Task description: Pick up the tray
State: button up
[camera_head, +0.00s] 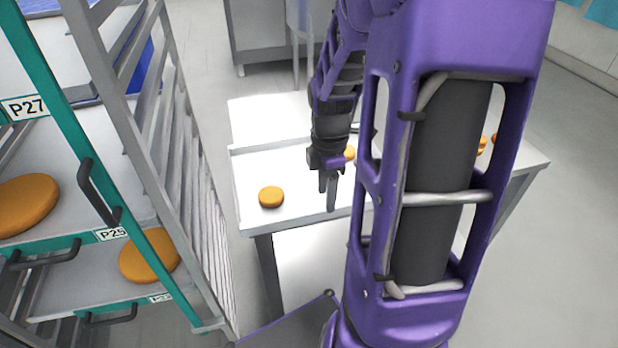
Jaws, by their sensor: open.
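My gripper (328,190) points down over the left part of a bright white surface on the worktable. Its fingers are slightly apart and nothing shows between them. An orange round (271,197) lies on that surface, left of the gripper. Another orange round (349,153) is partly hidden behind my gripper. More orange rounds (482,146) show at the right, past my arm. A low pale rim (270,145) runs along the back of the white surface. I cannot tell clearly where a tray ends and the tabletop begins, as my purple arm hides the middle.
A metal rack (190,190) with teal-fronted shelves labelled P27 and P25 stands close on the left. Large orange rounds (150,255) lie on its shelves. A grey cabinet (268,35) stands behind the table. The floor at the right is clear.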

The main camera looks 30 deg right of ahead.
jog(key=shift+d+f+b, duration=0.25)
jog(key=shift+f+b, duration=0.8)
jog(key=shift+b, duration=0.05)
jog(key=shift+d+f+b, duration=0.2)
jog(key=shift+f+b, duration=0.85)
jog(key=shift+b, duration=0.05)
jog(key=shift+f+b, duration=0.6)
jog(key=shift+b, duration=0.05)
jog(key=shift+r, duration=0.1)
grip_shut()
